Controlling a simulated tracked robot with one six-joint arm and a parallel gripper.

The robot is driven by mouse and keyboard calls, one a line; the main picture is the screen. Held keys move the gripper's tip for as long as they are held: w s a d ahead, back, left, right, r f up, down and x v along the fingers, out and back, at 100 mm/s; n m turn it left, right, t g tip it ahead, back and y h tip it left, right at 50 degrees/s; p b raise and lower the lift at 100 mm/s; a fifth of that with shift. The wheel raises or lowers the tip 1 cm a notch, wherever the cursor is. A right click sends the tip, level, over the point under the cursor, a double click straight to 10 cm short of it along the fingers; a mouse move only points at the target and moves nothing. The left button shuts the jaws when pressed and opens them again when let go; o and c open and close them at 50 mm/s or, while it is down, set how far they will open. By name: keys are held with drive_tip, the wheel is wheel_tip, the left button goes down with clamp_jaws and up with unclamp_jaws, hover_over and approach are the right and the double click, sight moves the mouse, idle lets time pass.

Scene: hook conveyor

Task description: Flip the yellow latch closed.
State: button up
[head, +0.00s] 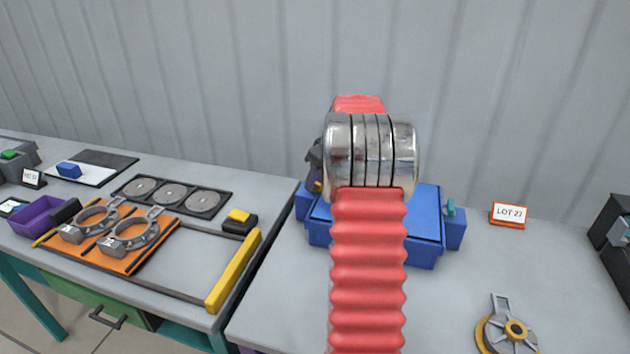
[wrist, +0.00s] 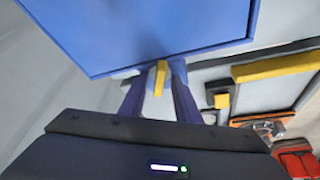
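The yellow latch (wrist: 160,76) stands out from the side of the blue case (wrist: 150,30) in the wrist view. In the head view only a small yellow bit of the latch (head: 317,187) shows on the blue case (head: 425,225), left of my arm. My gripper (wrist: 159,88) is open, with one dark finger on each side of the latch. Gaps show between the latch and both fingers, though contact at the tips cannot be told. In the head view my gripper (head: 314,168) is mostly hidden behind my arm.
A teal latch (head: 450,207) sits on the case's right side. A LOT 27 sign (head: 508,214) and a round grey and yellow part (head: 508,332) are to the right. A left table holds an orange tray (head: 150,262) and a yellow bar (head: 233,271). The bench front is clear.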

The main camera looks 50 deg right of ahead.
drive_tip(key=shift+c, duration=0.3)
clamp_jaws()
drive_tip(key=shift+d+n+g+y, duration=0.15)
drive_tip(key=shift+n+y, duration=0.35)
drive_tip(key=shift+n, duration=0.85)
drive_tip(key=shift+d+n+g+y, duration=0.15)
drive_tip(key=shift+n+y, duration=0.35)
drive_tip(key=shift+n, duration=0.85)
drive_tip(key=shift+a, duration=0.15)
drive_tip(key=shift+o, duration=0.3)
unclamp_jaws()
drive_tip(key=shift+r, duration=0.15)
